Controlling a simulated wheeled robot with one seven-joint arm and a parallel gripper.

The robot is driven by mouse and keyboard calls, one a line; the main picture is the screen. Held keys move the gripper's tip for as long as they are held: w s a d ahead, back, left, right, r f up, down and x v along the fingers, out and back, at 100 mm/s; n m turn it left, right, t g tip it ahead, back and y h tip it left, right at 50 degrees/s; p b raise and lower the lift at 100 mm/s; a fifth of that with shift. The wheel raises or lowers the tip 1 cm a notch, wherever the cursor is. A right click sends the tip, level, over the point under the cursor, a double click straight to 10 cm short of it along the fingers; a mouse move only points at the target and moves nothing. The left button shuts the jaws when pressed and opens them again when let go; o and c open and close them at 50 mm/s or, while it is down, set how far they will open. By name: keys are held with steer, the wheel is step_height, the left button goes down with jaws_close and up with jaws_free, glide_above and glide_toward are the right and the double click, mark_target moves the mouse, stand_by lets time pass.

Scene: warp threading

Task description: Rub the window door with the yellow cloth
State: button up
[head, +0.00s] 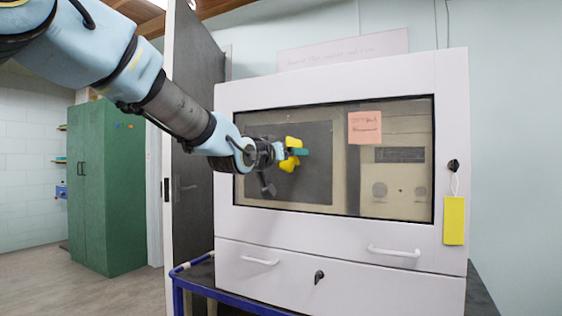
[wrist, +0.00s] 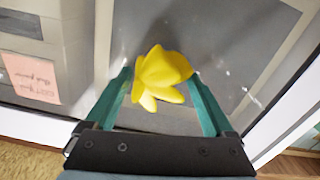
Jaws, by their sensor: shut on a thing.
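The yellow cloth (head: 290,162) is a crumpled bundle in front of the window door (head: 345,190), left of its middle in the head view. My gripper (head: 296,153) is shut on the cloth, with green fingers on both sides of it. In the wrist view the cloth (wrist: 162,75) bulges out between the fingertips and faces the window's dark glass (wrist: 225,50). The cloth is at or very near the glass; I cannot tell whether it touches. A few small whitish specks show on the glass beside the cloth in the wrist view.
A pink note (head: 364,127) is stuck on the window's upper right. A yellow tag (head: 454,221) hangs from a key at the right of the white cabinet (head: 340,235). White handles are on the lower drawer front. A green cupboard (head: 107,185) stands at the left.

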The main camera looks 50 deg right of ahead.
steer(key=shift+s+d+f+b, duration=0.1)
steer(key=shift+s+d+b, duration=0.1)
steer(key=shift+s+b, duration=0.35)
steer(key=shift+s+d+b, duration=0.15)
steer(key=shift+s+b, duration=0.1)
steer(key=shift+s, duration=0.5)
steer(key=shift+w, duration=0.1)
steer(key=shift+w+a+p, duration=0.2)
steer(key=shift+w+p, duration=0.05)
steer(key=shift+w, duration=0.4)
steer(key=shift+w+a+p, duration=0.15)
steer(key=shift+w+p, duration=0.05)
steer(key=shift+w, duration=0.4)
steer(key=w+a+p, duration=0.2)
steer(key=w+p, duration=0.3)
steer(key=w, duration=0.2)
steer(key=shift+w, duration=0.4)
steer(key=shift+a, duration=0.1)
